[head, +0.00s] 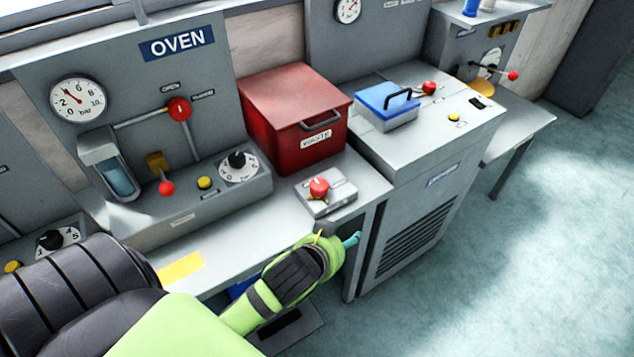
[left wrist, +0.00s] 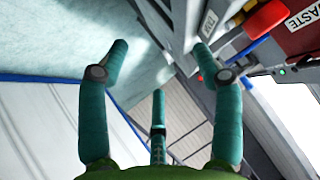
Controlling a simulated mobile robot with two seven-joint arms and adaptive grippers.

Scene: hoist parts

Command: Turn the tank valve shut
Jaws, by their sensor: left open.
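No tank shows clearly, and I cannot tell which fitting is the tank valve. On the oven panel there is a red-knobbed valve (head: 179,110) on grey pipes, and a brass lever with a red ball (head: 166,187) beside a small sight glass (head: 118,180). The left wrist view shows the gripper (left wrist: 160,60) open and empty. My right gripper is not in view.
A red waste box (head: 295,115) stands on the bench behind the small box. A grey cabinet (head: 420,215) with a vent and a blue-lidded container (head: 385,105) on top stands to the right. The floor (head: 510,260) at the right is clear.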

